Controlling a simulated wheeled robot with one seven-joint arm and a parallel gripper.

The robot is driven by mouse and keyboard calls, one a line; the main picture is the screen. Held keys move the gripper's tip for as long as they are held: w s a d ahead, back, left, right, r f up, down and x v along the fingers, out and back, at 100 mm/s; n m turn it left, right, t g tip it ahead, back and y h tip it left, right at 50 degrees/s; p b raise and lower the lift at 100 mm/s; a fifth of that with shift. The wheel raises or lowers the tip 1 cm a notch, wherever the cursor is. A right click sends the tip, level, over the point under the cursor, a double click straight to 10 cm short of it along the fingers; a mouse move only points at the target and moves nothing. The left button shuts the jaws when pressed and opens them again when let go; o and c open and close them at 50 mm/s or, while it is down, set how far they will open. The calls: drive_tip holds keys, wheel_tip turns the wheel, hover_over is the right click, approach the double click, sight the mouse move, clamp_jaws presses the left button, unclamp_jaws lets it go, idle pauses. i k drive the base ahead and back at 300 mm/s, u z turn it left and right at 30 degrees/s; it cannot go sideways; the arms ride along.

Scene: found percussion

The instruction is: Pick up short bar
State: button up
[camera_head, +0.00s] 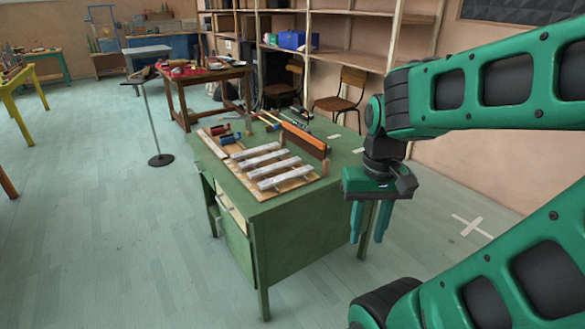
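Several pale grey bars lie side by side across a wooden frame (293,190) on a green desk (300,235). The farthest bar (254,150) looks shortest in the picture, and the nearest bar (288,178) looks longest. Distance affects this, so I cannot tell for sure which is the short bar. My gripper (369,237) points down to the right of the desk's near right corner, apart from the bars. Its two green fingers are spread, with nothing visible between them.
A round-based stand (160,159) is on the floor to the left. Chairs (346,98) and shelving are behind. Floor right of the desk is open.

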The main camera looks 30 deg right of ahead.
sight(262, 171)
drive_tip(key=z, duration=0.15)
drive_tip(key=i, duration=1)
drive_tip(key=u, duration=0.1)
